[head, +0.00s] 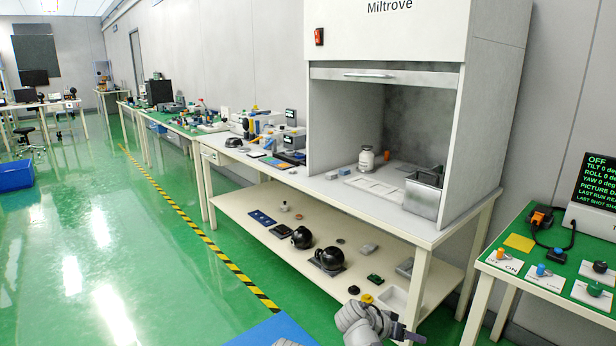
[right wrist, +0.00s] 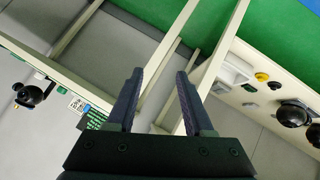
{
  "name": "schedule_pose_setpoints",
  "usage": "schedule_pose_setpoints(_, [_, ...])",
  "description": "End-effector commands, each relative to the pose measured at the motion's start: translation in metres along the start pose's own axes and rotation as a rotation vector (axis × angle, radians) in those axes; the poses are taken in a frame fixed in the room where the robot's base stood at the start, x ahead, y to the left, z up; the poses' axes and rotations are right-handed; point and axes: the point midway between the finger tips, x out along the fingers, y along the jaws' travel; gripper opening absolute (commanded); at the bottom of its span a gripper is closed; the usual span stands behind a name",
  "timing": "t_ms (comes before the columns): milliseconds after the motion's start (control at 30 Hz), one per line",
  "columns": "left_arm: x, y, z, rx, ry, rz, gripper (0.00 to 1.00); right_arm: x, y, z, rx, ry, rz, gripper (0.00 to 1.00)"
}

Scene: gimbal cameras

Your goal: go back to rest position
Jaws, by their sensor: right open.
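My right gripper (right wrist: 160,95) is open in the right wrist view, with nothing between its two dark fingers. In the head view the right gripper (head: 410,336) shows low in the picture, in front of the fume hood bench's lower shelf. A pale piece at the bottom edge of the head view may be part of my left arm. My left gripper does not show.
The white bench (head: 440,233) with the fume hood (head: 400,40) stands ahead. Its lower shelf (head: 290,245) holds black round devices and small parts. A green-topped table (head: 530,260) with switches and a display stands at the right. Green floor (head: 90,250) is open at the left.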

Motion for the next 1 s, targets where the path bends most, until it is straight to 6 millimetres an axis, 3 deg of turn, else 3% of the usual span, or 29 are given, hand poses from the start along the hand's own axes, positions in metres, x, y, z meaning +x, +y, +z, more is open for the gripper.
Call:
schedule_pose_setpoints(33, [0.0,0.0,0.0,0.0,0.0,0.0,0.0,-0.014,-0.007,0.033,-0.098,-0.073,-0.061,0.52])
schedule_pose_setpoints(100, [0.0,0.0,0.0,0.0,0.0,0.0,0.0,-0.032,-0.019,0.073,-0.249,-0.173,-0.157,0.52])
schedule_pose_setpoints(200, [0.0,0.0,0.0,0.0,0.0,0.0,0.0,-0.058,-0.033,0.12,-0.442,-0.282,-0.293,0.52])
schedule_pose_setpoints(400, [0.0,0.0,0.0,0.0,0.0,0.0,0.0,-0.108,-0.045,0.191,-0.748,-0.41,-0.542,0.52])
schedule_pose_setpoints(533, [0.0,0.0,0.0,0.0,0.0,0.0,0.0,-0.14,-0.046,0.228,-0.917,-0.459,-0.698,0.52])
schedule_pose_setpoints(600, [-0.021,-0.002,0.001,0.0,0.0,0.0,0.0,-0.154,-0.039,0.213,-0.924,-0.461,-0.704,0.52])
schedule_pose_setpoints(867, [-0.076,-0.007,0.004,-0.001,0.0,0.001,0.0,-0.187,-0.016,0.176,-0.918,-0.46,-0.701,0.52])
schedule_pose_setpoints(1000, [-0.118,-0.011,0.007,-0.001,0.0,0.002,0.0,-0.213,0.003,0.148,-0.917,-0.461,-0.701,0.52])
